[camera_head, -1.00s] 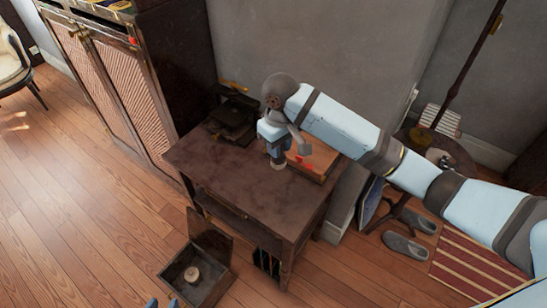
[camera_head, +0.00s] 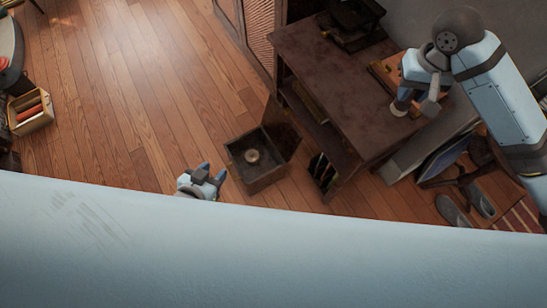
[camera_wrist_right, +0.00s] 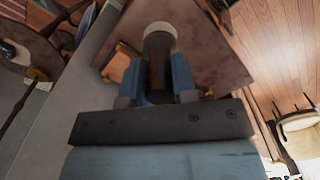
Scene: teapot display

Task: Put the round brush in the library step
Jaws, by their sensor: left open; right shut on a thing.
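My right gripper (camera_head: 408,96) is shut on the round brush, above the dark table's right side. The brush's pale end (camera_head: 398,110) shows below the fingers. In the right wrist view, the brush (camera_wrist_right: 159,62) is a dark cylinder with a whitish end, between the blue fingers of my right gripper (camera_wrist_right: 168,75). The library step seems to be the open dark wooden box (camera_head: 270,178) on the floor, left of the table, its lid raised on the right. A small round beige thing (camera_head: 252,156) lies inside it. My left gripper (camera_head: 212,174) is open and empty, left of the box.
The dark table (camera_head: 335,75) bears a brown flat box (camera_head: 386,72) and a black object (camera_head: 352,22). A dark rack (camera_head: 322,170) stands under its front edge. Slippers (camera_head: 452,209) lie at right. Wooden floor at left is clear up to a crate (camera_head: 32,117).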

